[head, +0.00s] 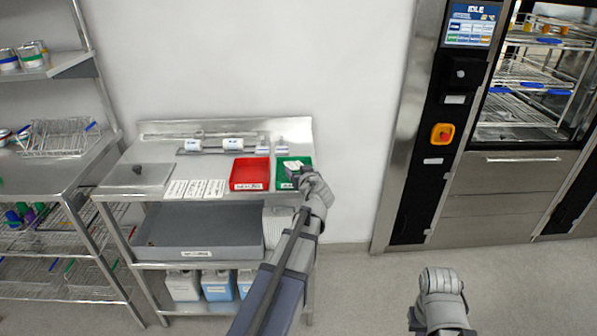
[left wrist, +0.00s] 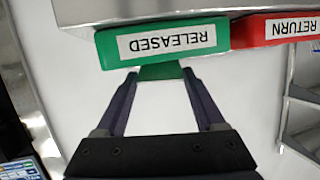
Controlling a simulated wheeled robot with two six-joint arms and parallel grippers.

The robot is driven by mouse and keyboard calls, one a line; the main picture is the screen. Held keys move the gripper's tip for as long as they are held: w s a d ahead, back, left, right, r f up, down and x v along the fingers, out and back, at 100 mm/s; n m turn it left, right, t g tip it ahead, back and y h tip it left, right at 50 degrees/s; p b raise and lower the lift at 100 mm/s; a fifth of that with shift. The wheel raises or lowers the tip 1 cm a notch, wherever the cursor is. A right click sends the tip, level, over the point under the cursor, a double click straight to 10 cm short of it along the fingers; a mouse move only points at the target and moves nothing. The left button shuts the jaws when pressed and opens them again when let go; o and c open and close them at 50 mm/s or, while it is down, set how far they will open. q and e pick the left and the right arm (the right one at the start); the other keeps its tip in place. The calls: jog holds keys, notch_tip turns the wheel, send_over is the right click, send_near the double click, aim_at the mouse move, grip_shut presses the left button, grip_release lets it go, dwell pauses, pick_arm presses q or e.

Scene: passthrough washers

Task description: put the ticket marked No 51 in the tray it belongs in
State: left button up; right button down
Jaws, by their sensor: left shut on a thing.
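A green tray (head: 281,178) stands at the right end of the steel bench. Its label reads RELEASED in the left wrist view (left wrist: 115,50). A white piece (head: 293,166) shows at the green tray; I cannot read any marking on it. My left gripper (head: 296,176) is at the tray's front right. In the left wrist view its fingers (left wrist: 159,75) are shut on a small green tab (left wrist: 160,72) at the tray's front.
A grey lid-like plate (head: 137,175) lies at the bench's left. White rolls (head: 233,144) sit at its back. A grey bin (head: 195,240) and several jugs (head: 218,285) are below. A washer (head: 520,170) stands right; racks (head: 60,190) stand left. Floor between is clear.

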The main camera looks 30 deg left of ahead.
dwell(0.4)
pick_arm(q)
jog(key=o, duration=1.3)
jog(key=shift+c, duration=0.2)
jog(key=shift+s, duration=0.1)
jog(key=p+v, duration=0.2)
jog(key=v, duration=0.5)
jog(key=shift+s+d, duration=0.2)
jog(key=shift+d, duration=0.1)
jog(key=shift+r, duration=0.1)
